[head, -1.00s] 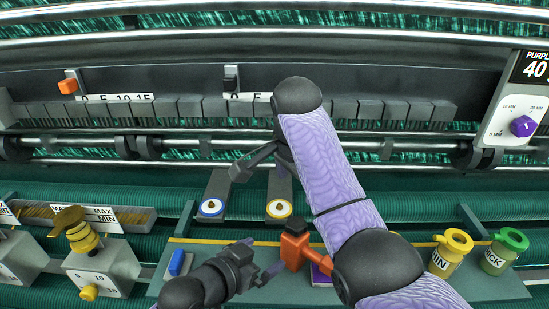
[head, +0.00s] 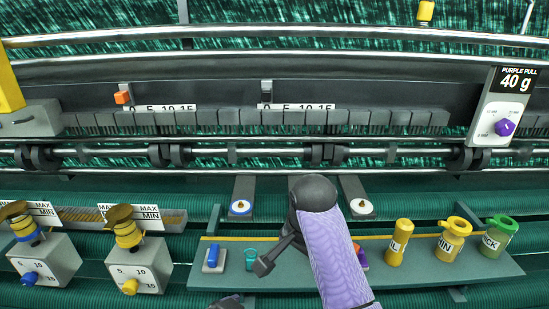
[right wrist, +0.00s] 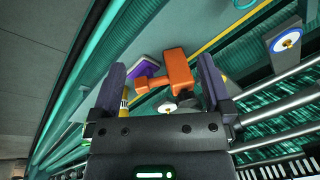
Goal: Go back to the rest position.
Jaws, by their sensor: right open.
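My right gripper (head: 264,266) shows in the head view low in the middle, in front of the grey shelf; its purple-sleeved forearm hides part of the shelf. In the right wrist view its two fingers (right wrist: 162,66) stand wide apart with nothing gripped. An orange tool (right wrist: 178,70) and a purple-topped holder (right wrist: 145,68) show beyond and between the fingers. In the head view the arm hides most of that tool. A dark piece at the bottom edge seems to be my left gripper (head: 228,303); its jaws cannot be made out.
Dial boxes (head: 140,268) stand at left. Rails and a purple-knob gauge (head: 503,115) lie behind. Open space shows above the shelf at right.

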